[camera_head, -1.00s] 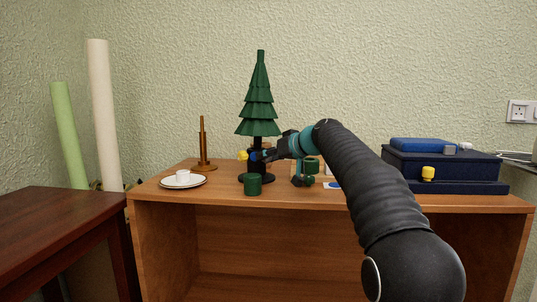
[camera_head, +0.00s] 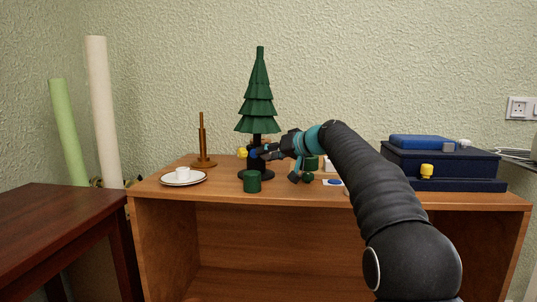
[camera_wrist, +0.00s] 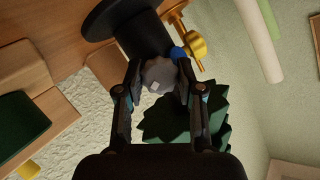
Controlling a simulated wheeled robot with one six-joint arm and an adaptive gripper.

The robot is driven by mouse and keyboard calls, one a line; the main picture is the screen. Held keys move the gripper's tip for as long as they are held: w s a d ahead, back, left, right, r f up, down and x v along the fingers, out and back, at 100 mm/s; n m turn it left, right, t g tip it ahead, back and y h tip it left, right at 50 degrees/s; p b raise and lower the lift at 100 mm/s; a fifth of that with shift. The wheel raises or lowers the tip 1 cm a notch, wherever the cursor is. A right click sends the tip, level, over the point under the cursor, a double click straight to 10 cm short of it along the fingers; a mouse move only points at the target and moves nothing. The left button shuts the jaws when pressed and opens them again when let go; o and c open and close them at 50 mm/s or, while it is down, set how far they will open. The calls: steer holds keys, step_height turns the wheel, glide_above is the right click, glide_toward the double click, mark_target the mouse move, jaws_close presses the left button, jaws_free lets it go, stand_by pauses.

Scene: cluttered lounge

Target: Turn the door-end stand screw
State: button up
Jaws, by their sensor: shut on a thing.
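The green toy tree (camera_head: 258,108) stands upright in a black stand (camera_head: 257,176) on the wooden cabinet. In the wrist view the stand (camera_wrist: 125,28) is at the top and the green tree (camera_wrist: 210,125) lower right. My gripper (camera_head: 262,154) reaches the stand's upper part from the right. In the wrist view my gripper (camera_wrist: 158,78) is shut on a grey faceted screw head (camera_wrist: 158,74) with a pale square mark. A yellow screw (camera_wrist: 194,45) sticks out beside it; its knob also shows in the head view (camera_head: 242,153). A small blue part (camera_wrist: 179,53) lies between them.
A green cup (camera_head: 252,182) stands in front of the stand. A white plate (camera_head: 184,179) and a brown spindle (camera_head: 202,142) are on the left. Dark blue boxes (camera_head: 440,166) with a yellow piece fill the right. Small items lie under my wrist.

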steer(key=o, duration=1.2)
steer(key=shift+c, duration=0.2)
steer(key=v, duration=1.2)
